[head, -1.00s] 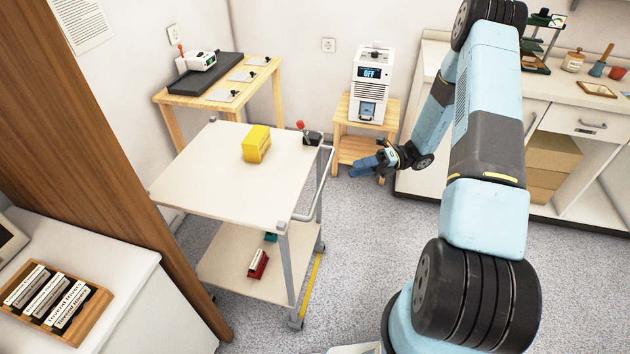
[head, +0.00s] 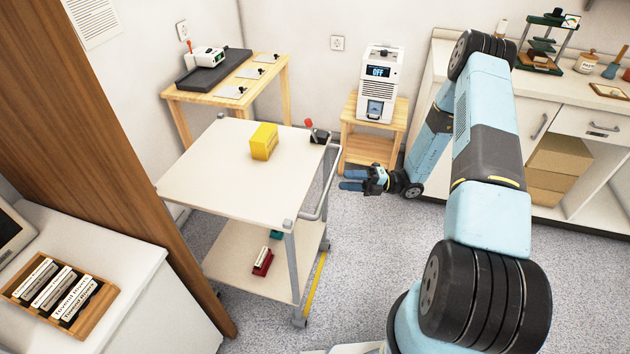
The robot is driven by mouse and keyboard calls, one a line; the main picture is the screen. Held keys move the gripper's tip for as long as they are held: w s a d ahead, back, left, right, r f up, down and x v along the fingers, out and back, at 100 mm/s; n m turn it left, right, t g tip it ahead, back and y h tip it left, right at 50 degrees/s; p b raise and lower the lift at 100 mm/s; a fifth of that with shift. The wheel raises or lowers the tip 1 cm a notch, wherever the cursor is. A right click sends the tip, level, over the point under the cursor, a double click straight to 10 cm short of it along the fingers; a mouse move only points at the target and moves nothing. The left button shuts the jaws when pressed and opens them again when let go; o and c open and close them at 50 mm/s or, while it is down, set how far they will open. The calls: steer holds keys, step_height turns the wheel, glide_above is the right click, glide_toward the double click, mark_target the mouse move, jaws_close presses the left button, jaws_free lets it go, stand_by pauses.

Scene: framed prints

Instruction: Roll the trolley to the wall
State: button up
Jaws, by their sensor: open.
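The two-tier trolley (head: 225,185) stands on the grey floor left of centre, with a cream top, a lower shelf and grey legs on castors. Its grey push handle (head: 325,190) runs along its right side. A yellow box (head: 264,141) sits on the top, and a small dark holder with a red-tipped item (head: 317,133) is at its far right corner. My gripper (head: 352,180) is open and empty, right of the handle and apart from it, with its blue fingers pointing left. The back wall (head: 320,70) is behind the wooden tables.
A wooden table (head: 225,100) stands behind the trolley, and a small wooden stand (head: 373,142) carries a white device reading OFF. A brown partition (head: 130,160) is close on the left. A yellow floor strip (head: 314,285) lies by the trolley. Floor to the right is clear.

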mark_target(329, 180)
steer(key=a, duration=0.4)
steer(key=a+r, duration=0.1)
steer(key=a, duration=0.1)
steer(key=shift+s+a+r, duration=0.1)
steer(key=shift+s+a, duration=0.1)
steer(key=shift+a, duration=0.2)
jaws_close()
